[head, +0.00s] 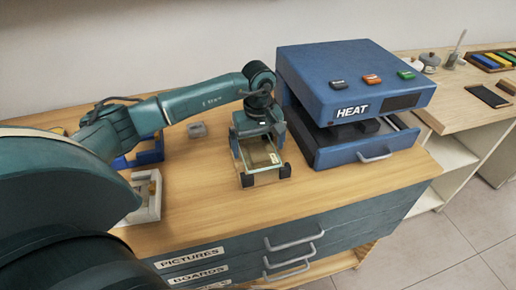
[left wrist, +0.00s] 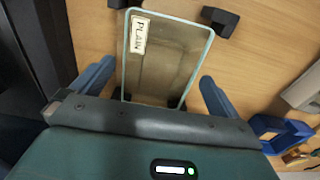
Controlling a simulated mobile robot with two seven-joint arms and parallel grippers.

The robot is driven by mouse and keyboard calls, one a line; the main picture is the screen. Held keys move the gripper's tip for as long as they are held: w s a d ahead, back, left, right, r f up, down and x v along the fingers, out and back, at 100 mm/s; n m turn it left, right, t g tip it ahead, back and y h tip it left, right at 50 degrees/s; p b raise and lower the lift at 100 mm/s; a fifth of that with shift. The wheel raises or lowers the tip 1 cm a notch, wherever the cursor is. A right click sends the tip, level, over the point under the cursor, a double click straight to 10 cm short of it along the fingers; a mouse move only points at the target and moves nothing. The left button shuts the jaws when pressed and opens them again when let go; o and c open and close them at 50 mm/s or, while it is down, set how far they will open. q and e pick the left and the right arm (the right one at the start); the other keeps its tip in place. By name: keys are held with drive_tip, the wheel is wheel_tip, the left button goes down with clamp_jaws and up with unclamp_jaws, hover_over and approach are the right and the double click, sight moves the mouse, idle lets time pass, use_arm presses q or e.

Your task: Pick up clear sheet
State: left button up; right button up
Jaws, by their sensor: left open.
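The clear sheet (head: 262,156) is a see-through rectangle with a pale greenish rim, held on small black supports above the wooden top. In the left wrist view the sheet (left wrist: 165,60) carries a white label reading PLAIN near its upper left corner. My left gripper (head: 258,138) is over the far end of the sheet in the head view. In the left wrist view my left gripper (left wrist: 157,72) is open, with one blue finger on each side of the sheet and a visible gap at both sides. My right gripper is not in view.
A blue HEAT machine (head: 345,85) with an open drawer stands close to the right of the sheet. A blue holder (head: 150,152), a white-grey frame (head: 148,198) and a small grey block (head: 197,130) lie to the left. The wooden top (head: 215,205) in front is bare.

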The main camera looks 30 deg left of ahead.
use_arm(q)
drive_tip(key=c, duration=0.9)
drive_tip(key=shift+c, duration=0.3)
